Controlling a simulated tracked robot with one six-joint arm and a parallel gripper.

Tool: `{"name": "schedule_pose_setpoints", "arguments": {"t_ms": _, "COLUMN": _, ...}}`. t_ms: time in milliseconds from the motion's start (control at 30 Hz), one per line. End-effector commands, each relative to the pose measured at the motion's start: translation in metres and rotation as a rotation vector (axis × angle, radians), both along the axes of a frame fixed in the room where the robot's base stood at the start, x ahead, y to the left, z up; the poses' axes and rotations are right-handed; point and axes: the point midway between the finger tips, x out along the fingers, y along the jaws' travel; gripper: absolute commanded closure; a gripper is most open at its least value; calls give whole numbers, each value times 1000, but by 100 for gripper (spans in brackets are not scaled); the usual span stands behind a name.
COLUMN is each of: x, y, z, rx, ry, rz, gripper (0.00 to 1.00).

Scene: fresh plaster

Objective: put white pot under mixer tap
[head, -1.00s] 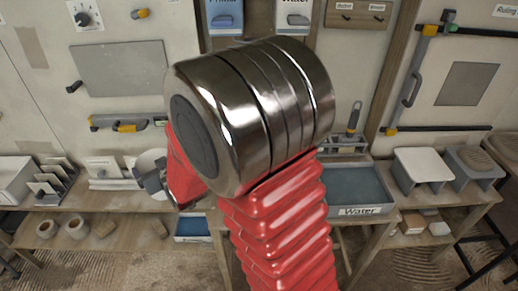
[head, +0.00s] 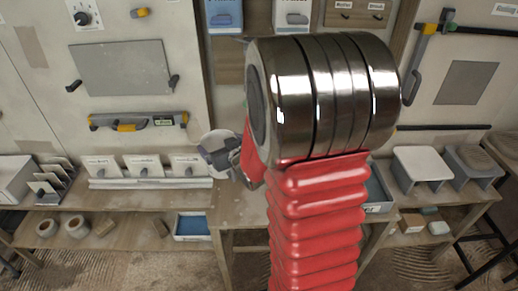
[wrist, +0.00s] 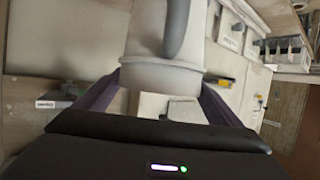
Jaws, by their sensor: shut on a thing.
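The white pot (wrist: 158,45) fills the upper middle of the wrist view, with a grey handle on its near side. My gripper (wrist: 160,85) has its two dark fingers shut on either side of the pot's lower part. In the head view the pot (head: 215,138) shows as a small pale round shape beside my gripper (head: 226,160), above the bench and left of my red arm. My arm hides part of the gripper there. I cannot make out a mixer tap for certain; my arm covers the middle of the head view.
A wooden bench (head: 120,208) runs along the wall, with labelled white holders (head: 145,166) at left. A blue tray (head: 193,226) sits below.

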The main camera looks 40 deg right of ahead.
Motion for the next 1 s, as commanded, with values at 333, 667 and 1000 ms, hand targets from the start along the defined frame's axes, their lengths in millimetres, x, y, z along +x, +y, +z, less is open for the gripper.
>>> {"name": "schedule_pose_setpoints", "arguments": {"t_ms": 333, "x": -57, "y": -81, "z": -2, "rx": 9, "ry": 10, "rz": -79, "gripper": 48}}
{"name": "schedule_pose_setpoints", "arguments": {"t_ms": 667, "x": -84, "y": -106, "z": -5, "rx": 17, "ry": 19, "rz": -103, "gripper": 48}}
{"name": "schedule_pose_setpoints", "arguments": {"t_ms": 1000, "x": -82, "y": -107, "z": -5, "rx": 17, "ry": 18, "rz": -103, "gripper": 48}}
